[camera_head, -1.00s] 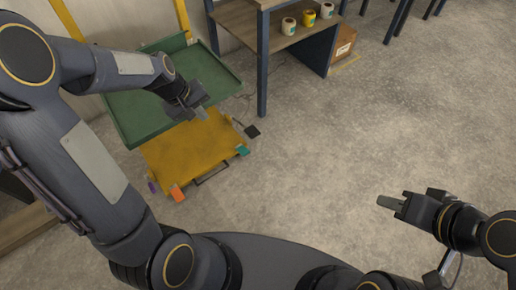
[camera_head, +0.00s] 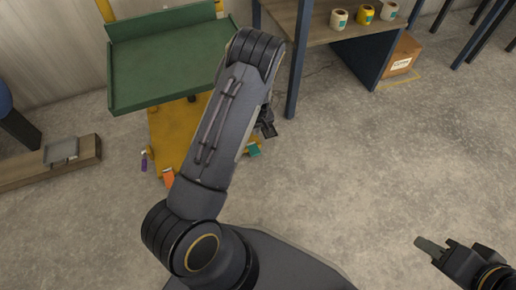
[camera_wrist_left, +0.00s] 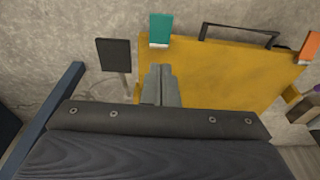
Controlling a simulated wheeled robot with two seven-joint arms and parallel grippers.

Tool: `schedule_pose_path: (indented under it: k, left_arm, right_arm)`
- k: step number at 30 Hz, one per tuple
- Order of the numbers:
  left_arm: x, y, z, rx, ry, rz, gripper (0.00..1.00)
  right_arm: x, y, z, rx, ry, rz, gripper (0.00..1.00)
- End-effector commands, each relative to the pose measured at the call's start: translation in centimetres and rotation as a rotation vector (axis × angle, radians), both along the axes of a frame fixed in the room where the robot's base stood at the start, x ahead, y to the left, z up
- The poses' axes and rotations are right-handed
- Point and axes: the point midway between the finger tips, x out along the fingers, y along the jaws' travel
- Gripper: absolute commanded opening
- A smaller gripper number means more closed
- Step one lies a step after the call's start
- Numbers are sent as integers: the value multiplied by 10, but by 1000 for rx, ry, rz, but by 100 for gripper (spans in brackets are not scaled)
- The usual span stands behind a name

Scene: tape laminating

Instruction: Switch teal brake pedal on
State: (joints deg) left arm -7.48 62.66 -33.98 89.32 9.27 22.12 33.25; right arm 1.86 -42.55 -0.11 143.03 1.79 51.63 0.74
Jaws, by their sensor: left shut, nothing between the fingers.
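The teal brake pedal (camera_head: 254,149) sits at the front right corner of a yellow cart base (camera_head: 165,135) in the head view. In the left wrist view the teal pedal (camera_wrist_left: 160,30) stands at the edge of the yellow platform, just beyond my left fingertips. My left gripper (camera_wrist_left: 161,70) is shut and empty over the platform, apart from the pedal in the picture. In the head view my left arm hides most of that gripper and much of the platform. My right gripper (camera_head: 430,245) looks shut and empty over bare floor at the lower right.
An orange pedal (camera_head: 168,177) and a purple one (camera_head: 144,160) sit at the cart's other corner. A green tray (camera_head: 160,60) is above the platform.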

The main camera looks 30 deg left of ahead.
Motion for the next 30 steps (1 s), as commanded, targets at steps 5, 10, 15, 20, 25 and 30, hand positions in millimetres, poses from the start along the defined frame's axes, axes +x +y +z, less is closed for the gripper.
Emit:
schedule_pose_path:
  k: [5, 10, 15, 20, 25, 30]
  left_arm:
    - [0, 0, -2, -1, 1, 0, 0]
    - [1, 3, -23, -1, 2, 1, 0]
    - [4, 7, -60, -2, 4, 1, 0]
    - [9, 11, -94, -2, 3, 0, 0]
    - [7, 9, -121, -1, 3, -2, 0]
    - [4, 5, -134, -1, 1, -1, 0]
  right_arm:
    - [0, 0, -1, 0, 0, 0, 33]
    - [0, 0, -12, 0, 0, 0, 33]
    - [0, 0, -30, 0, 0, 0, 33]
    - [0, 0, -47, 0, 0, 0, 33]
    - [0, 0, -61, 0, 0, 0, 33]
    - [0, 0, -69, 0, 0, 0, 33]
